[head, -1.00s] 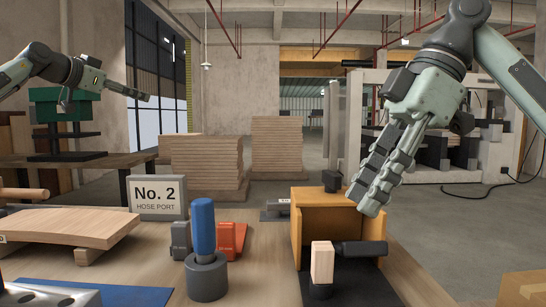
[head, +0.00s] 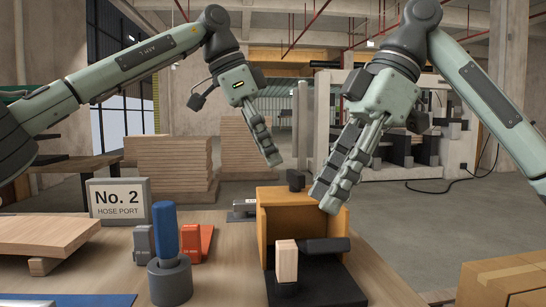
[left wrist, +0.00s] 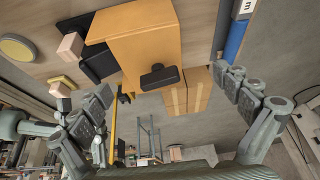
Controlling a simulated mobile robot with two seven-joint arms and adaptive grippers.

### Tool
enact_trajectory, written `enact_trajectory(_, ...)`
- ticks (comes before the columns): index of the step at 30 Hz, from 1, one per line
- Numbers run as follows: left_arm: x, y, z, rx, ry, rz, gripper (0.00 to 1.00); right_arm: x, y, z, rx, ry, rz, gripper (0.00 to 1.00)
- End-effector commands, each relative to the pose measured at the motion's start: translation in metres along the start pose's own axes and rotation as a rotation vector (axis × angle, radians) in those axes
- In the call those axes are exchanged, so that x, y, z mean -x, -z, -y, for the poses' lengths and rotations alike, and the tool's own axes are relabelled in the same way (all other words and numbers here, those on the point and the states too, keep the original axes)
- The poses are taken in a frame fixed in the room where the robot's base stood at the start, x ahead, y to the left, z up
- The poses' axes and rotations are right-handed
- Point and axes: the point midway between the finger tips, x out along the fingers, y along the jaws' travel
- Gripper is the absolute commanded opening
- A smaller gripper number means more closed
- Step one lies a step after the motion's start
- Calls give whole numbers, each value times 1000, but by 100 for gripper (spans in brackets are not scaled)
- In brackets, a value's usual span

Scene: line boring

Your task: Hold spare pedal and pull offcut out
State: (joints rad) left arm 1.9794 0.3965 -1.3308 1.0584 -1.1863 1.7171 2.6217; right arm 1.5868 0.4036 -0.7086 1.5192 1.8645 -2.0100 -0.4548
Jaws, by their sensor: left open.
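That part also shows in the left wrist view (left wrist: 158,77). A pale wood block, apparently the offcut (head: 287,260), stands upright on a black base (head: 322,289) in front of the box. A black bar (head: 325,245) lies beside it. I cannot tell which black part is the spare pedal. My left gripper (head: 272,160) is open and empty, above and behind the box. My right gripper (head: 326,205) is over the box's right side; its fingers overlap in view.
A blue-handled tool (head: 165,232) stands in a grey holder left of the box. Nearby are an orange part (head: 198,242) and a "No. 2 hose port" sign (head: 118,202). A cardboard box (head: 505,280) is at the lower right. Plank stacks (head: 168,166) stand behind.

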Motion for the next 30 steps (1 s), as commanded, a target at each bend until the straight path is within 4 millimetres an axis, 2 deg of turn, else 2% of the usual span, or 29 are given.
enact_trajectory(4, -11, 3, -13, -22, -30, 39, 100, 0, 0, 0, 0, 0, 0, 34)
enact_trajectory(18, -74, 1, -16, -22, -30, 39, 100, 0, 0, 0, 0, 0, 0, 34)
enact_trajectory(22, -82, 1, -16, -21, -30, 39, 100, 0, 0, 0, 0, 0, 0, 34)
enact_trajectory(30, -85, 1, -16, -21, -29, 37, 100, 0, 0, 0, 0, 0, 0, 34)
